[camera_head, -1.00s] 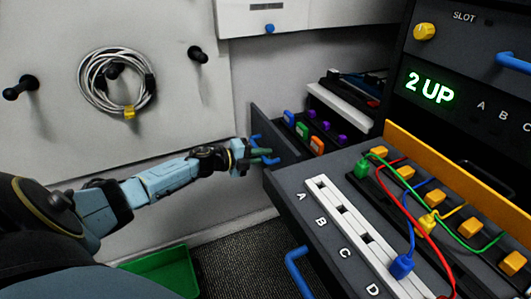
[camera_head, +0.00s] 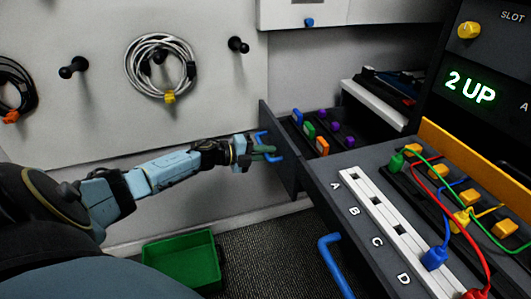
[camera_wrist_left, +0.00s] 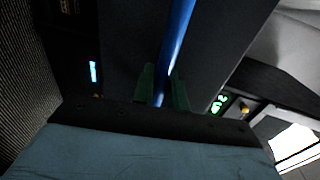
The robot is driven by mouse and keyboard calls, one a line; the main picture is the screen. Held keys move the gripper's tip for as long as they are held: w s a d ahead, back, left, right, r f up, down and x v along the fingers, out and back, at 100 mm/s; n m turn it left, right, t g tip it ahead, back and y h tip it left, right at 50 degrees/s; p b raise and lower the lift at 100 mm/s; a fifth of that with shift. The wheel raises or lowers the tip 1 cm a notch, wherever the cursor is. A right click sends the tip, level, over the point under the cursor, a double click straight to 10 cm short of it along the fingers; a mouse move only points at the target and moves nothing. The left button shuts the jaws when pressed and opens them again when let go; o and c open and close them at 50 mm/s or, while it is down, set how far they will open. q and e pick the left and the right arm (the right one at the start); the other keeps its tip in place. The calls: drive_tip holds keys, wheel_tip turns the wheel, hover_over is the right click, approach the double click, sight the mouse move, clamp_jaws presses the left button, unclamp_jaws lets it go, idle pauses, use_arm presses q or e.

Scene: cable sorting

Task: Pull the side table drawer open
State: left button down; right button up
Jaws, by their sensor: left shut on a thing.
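The side table drawer (camera_head: 281,147) stands open at the centre of the head view, with a dark grey front and a blue bar handle (camera_head: 274,157). Several coloured plugs in green, orange, blue and purple lie inside it. My left gripper (camera_head: 262,151) reaches in from the left and is shut on this handle. In the left wrist view the blue handle (camera_wrist_left: 178,40) runs between the green fingertips (camera_wrist_left: 164,88), in front of the dark drawer front. My right gripper is out of view.
A green bin (camera_head: 182,262) sits on the floor below my arm. Coiled cables (camera_head: 160,68) hang on the wall panel.

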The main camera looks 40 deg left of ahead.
use_arm(q)
drive_tip(key=c, duration=1.5)
unclamp_jaws()
